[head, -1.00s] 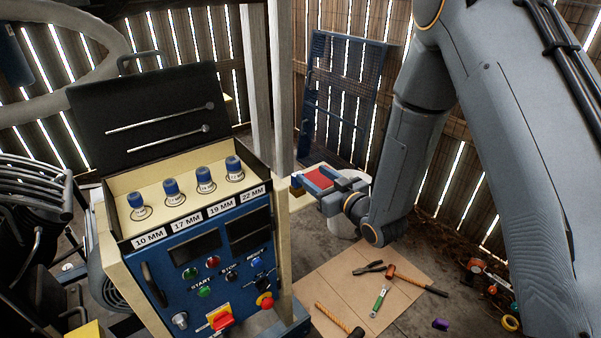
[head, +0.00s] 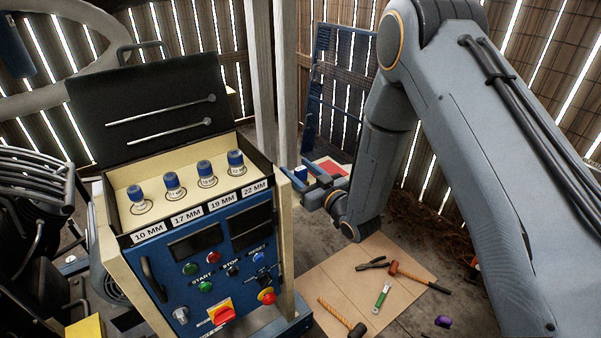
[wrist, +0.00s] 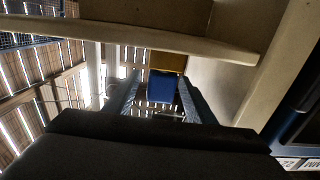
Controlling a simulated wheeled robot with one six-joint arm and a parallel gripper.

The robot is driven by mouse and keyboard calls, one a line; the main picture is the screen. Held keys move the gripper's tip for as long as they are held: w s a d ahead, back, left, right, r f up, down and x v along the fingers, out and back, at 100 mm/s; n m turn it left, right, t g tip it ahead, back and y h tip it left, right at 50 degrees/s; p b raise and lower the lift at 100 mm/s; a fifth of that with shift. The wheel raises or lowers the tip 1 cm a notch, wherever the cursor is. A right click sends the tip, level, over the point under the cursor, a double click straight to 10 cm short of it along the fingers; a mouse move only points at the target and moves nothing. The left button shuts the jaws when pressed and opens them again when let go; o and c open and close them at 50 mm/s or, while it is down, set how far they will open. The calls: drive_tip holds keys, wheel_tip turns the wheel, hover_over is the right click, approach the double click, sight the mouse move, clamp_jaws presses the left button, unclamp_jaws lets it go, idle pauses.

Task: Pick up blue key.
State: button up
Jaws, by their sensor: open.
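A small blue block-like thing (head: 301,173), which looks like the blue key, is by the fingertips of my gripper (head: 294,169) at the right side of the blue control cabinet. In the wrist view the blue thing (wrist: 160,88) shows between the two fingers of my gripper (wrist: 158,79), with a yellowish-brown part above it. The fingers are apart, one on each side of it. I cannot tell whether either finger touches it. The key's shaft or teeth cannot be made out.
The cabinet (head: 215,262) with its open black lid (head: 150,100) and several blue-capped sockets stands close left of my gripper. A pale post (head: 285,80) rises behind. Tools lie on a cardboard sheet (head: 330,285) below.

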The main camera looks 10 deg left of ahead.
drive_tip(key=shift+p+x, duration=0.3)
drive_tip(key=shift+x, duration=1)
drive_tip(key=c, duration=1.1)
drive_tip(key=shift+c, duration=0.3)
drive_tip(key=shift+r, duration=0.1)
